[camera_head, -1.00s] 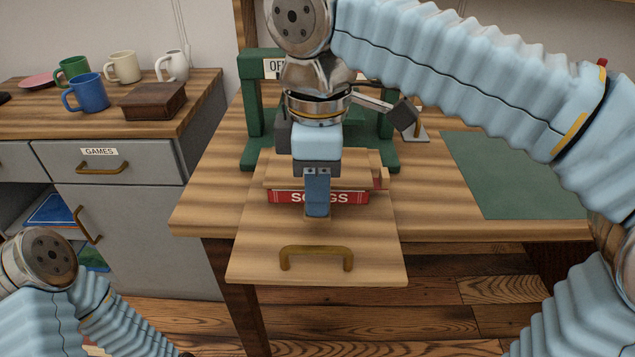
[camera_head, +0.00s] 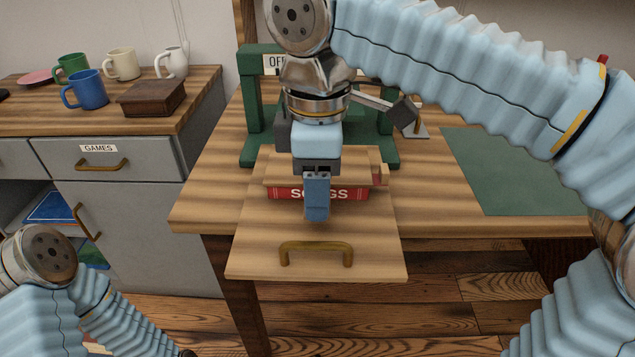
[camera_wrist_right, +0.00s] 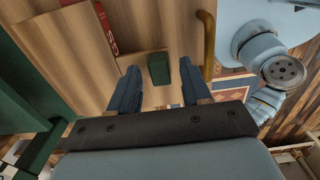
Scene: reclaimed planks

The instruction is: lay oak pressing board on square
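A light wooden board (camera_head: 280,181), which I take for the oak pressing board, lies on the red SONGS book (camera_head: 346,194) on the pull-out wooden leaf (camera_head: 260,259). My right gripper (camera_head: 316,219) points down in front of the book's spine. Its nearer finger covers part of the title. In the right wrist view, its two fingers (camera_wrist_right: 160,80) stand apart. A small dark green block (camera_wrist_right: 160,69) shows between them, with clear gaps on both sides. I cannot tell what the block belongs to; the finger hides it in the head view. My left gripper is out of view.
A green press frame (camera_head: 252,123) stands behind the book. A brass handle (camera_head: 316,247) is on the leaf's front. A green mat (camera_head: 515,180) lies clear on the right. Mugs and a brown box (camera_head: 150,100) stand on the left counter.

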